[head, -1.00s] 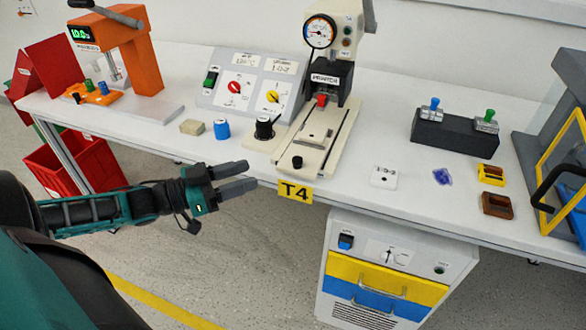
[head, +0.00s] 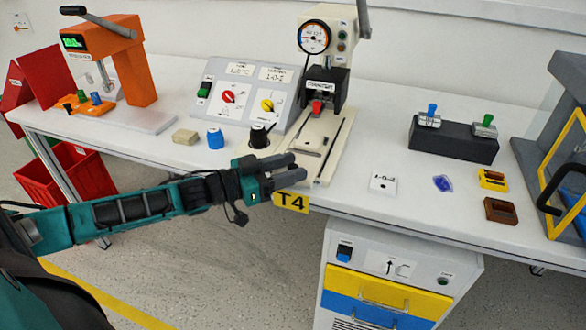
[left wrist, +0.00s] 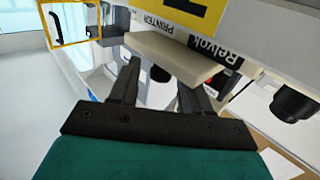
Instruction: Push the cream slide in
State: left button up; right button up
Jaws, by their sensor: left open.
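The cream slide (head: 311,141) lies on the long cream base of the printer press (head: 326,88), below the black head with its red part. My left gripper (head: 299,168) is at the front end of that base, just above the T4 tag. Its two fingers are apart, and it covers the slide's front end and the small black knob there. In the left wrist view, the open fingers (left wrist: 160,95) point at a cream block (left wrist: 172,58) beneath the printer label. I cannot tell whether they touch it. My right gripper is not in view.
A white card (head: 383,184) lies to the right. A drawer cabinet (head: 395,270) is below.

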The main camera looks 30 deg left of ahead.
pick_arm(q)
jog(key=shift+w+d, duration=0.35)
jog(key=shift+w, duration=0.2)
grip_shut()
dwell(0.4)
